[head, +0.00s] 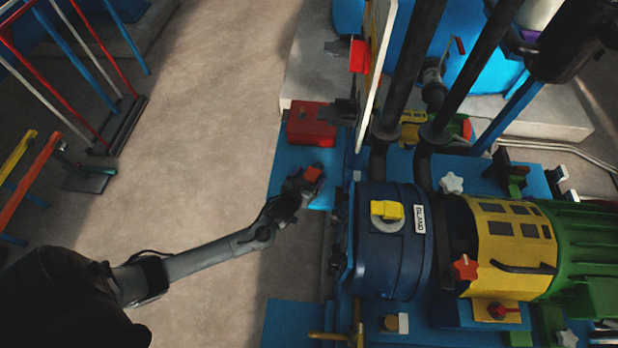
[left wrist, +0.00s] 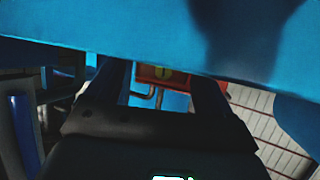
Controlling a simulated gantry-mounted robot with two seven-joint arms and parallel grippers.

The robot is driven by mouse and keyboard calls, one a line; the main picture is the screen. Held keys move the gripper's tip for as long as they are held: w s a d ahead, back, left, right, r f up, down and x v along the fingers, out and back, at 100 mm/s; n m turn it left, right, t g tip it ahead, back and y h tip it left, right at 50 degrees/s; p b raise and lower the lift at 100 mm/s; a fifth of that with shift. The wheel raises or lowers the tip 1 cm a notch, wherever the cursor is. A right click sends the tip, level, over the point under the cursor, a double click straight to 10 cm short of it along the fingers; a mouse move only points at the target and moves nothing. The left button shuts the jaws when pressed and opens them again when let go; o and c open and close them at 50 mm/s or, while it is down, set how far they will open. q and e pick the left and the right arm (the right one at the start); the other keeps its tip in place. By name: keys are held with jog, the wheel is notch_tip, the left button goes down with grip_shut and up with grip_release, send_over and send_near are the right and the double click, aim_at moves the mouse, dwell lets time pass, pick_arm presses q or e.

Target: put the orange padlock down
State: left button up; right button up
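The orange padlock (head: 313,174) is at the tip of my left gripper (head: 303,183) in the head view, over the blue base plate (head: 283,172). In the left wrist view the padlock (left wrist: 156,74) shows as an orange body with a yellow mark and a copper-coloured shackle. It sits between the two dark fingers of the left gripper (left wrist: 160,92), which appear closed on it. A blue surface (left wrist: 150,48) crosses the wrist view just beyond the padlock. I cannot tell whether the padlock touches it. My right gripper is not in view.
A red box (head: 309,124) stands on the blue plate just behind the padlock. The blue machine housing (head: 385,265) with a yellow knob (head: 387,210) and dark pipes stand close to the right. Coloured railings (head: 75,70) are at the far left. Open concrete floor lies between.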

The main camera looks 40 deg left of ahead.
pick_arm(q)
jog(key=shift+r, duration=0.2)
jog(key=shift+s+r, duration=0.15)
jog(key=shift+s, duration=0.1)
jog(key=s+d+r+m+g+h+p, duration=0.1)
jog(key=s+d+r+g, duration=0.2)
jog(key=s, duration=0.5)
jog(key=s+d+r+m+g+h+p, duration=0.1)
jog(key=s+d+r+m+g, duration=0.1)
jog(key=s+r, duration=0.4)
jog(key=s+d+r+m+g+h+p, duration=0.1)
jog(key=s+d+r+g, duration=0.3)
jog(key=s, duration=0.7)
jog(key=shift+d+r+m+p, duration=0.3)
jog(key=shift+d+r+p, duration=0.25)
jog(key=shift+d, duration=0.6)
jog(key=shift+w+f, duration=0.1)
